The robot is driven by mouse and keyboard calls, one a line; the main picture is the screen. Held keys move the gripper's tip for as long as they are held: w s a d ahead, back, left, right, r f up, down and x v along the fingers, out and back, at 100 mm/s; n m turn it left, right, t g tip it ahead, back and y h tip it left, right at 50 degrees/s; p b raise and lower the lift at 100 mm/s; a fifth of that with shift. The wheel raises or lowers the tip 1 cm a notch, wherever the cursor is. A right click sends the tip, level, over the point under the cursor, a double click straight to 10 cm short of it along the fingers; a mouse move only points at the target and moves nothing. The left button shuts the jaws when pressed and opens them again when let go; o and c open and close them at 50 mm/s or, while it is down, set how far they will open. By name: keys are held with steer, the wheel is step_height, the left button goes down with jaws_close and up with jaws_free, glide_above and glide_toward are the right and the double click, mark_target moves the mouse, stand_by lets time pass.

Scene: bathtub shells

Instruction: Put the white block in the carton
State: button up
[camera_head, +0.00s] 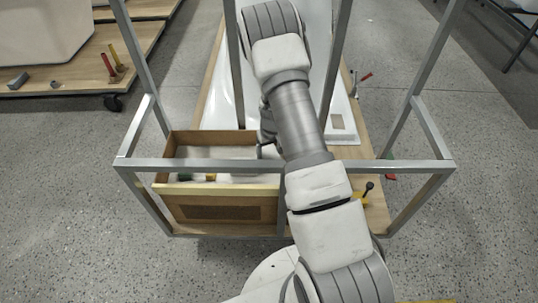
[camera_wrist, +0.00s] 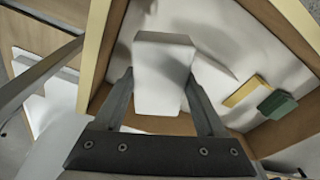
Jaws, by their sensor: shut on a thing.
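My gripper (camera_wrist: 159,82) is shut on the white block (camera_wrist: 163,58), with one finger on each side of it in the wrist view. The block is over the carton (camera_wrist: 103,45), whose brown walls and pale floor surround it in that view. I cannot tell how far the block is above the floor. In the head view the carton (camera_head: 222,211) stands at the lower left of the metal frame. My gripper (camera_head: 266,143) is at its right far side there, partly hidden by my arm, and the block cannot be made out.
In the carton lie a yellow piece (camera_wrist: 243,91), a green piece (camera_wrist: 277,104) and another pale shape (camera_wrist: 213,79). A grey metal frame (camera_head: 140,127) surrounds the carton and my arm. A hammer-like tool (camera_head: 368,190) lies on the board at right.

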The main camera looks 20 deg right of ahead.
steer(key=shift+f, duration=0.1)
steer(key=shift+f+b, duration=0.55)
steer(key=shift+f, duration=0.05)
steer(key=o, duration=1.4)
steer(key=shift+r, duration=0.1)
